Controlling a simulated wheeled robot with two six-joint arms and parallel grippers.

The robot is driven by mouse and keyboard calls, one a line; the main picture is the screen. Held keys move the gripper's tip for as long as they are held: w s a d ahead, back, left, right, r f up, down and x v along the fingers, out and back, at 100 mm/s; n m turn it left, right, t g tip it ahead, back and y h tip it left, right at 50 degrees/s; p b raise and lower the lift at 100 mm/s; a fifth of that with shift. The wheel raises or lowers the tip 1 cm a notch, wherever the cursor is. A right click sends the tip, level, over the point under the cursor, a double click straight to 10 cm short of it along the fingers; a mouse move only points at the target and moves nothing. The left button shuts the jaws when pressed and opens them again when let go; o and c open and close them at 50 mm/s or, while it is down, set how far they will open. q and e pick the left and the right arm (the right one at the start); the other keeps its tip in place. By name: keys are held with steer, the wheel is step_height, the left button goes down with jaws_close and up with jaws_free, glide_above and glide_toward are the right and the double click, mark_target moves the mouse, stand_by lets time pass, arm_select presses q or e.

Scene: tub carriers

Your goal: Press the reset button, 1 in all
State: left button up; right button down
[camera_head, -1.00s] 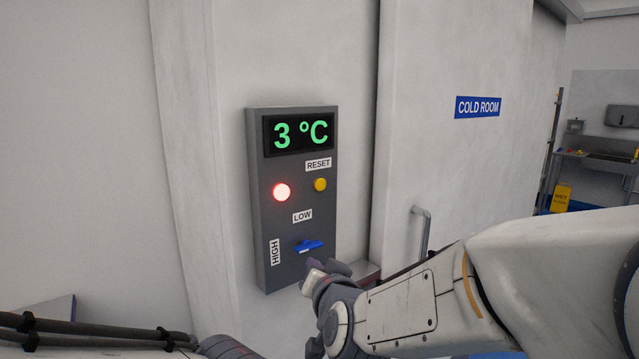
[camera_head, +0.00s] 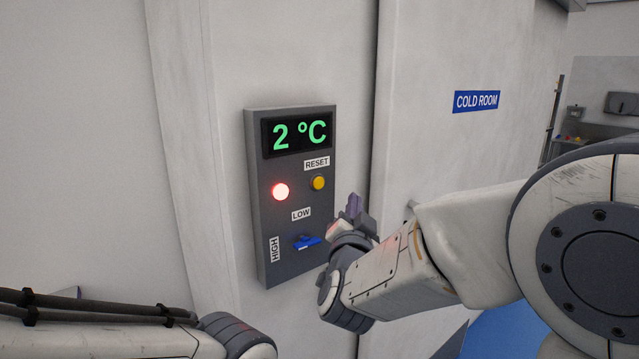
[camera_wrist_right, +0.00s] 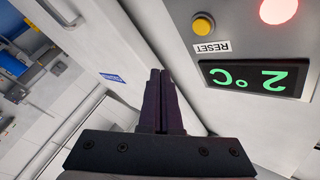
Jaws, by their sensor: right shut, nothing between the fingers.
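The yellow reset button (camera_head: 318,183) sits on a grey control panel (camera_head: 262,235), below the RESET label (camera_head: 317,163). It also shows at the top of the right wrist view (camera_wrist_right: 203,25), upside down. My right gripper (camera_head: 354,204) is shut and empty, to the right of the panel and a little below the button. In the right wrist view its fingertips (camera_wrist_right: 160,72) are together, apart from the button. My left arm shows at the lower left, but its gripper is not visible.
The panel's display (camera_head: 297,132) reads 2 °C. A red light (camera_head: 280,192) glows left of the button. A blue lever (camera_head: 307,242) is below, between LOW and HIGH labels. The cold room door (camera_head: 430,120) with a blue sign (camera_head: 476,101) stands to the right.

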mark_target(319, 183)
steer(key=shift+w+a+p, duration=0.3)
steer(key=shift+w+a, duration=0.5)
steer(key=shift+w, duration=0.3)
steer(key=shift+w+a+p, duration=0.25)
steer(key=shift+w+a, duration=0.6)
steer(key=shift+w, duration=0.2)
steer(key=shift+w+a+p, duration=0.3)
steer(key=shift+w+a, duration=0.5)
steer(key=shift+w, duration=0.3)
steer(key=shift+w, duration=0.1)
steer(key=shift+w+a, duration=0.2)
steer(key=shift+w, duration=0.05)
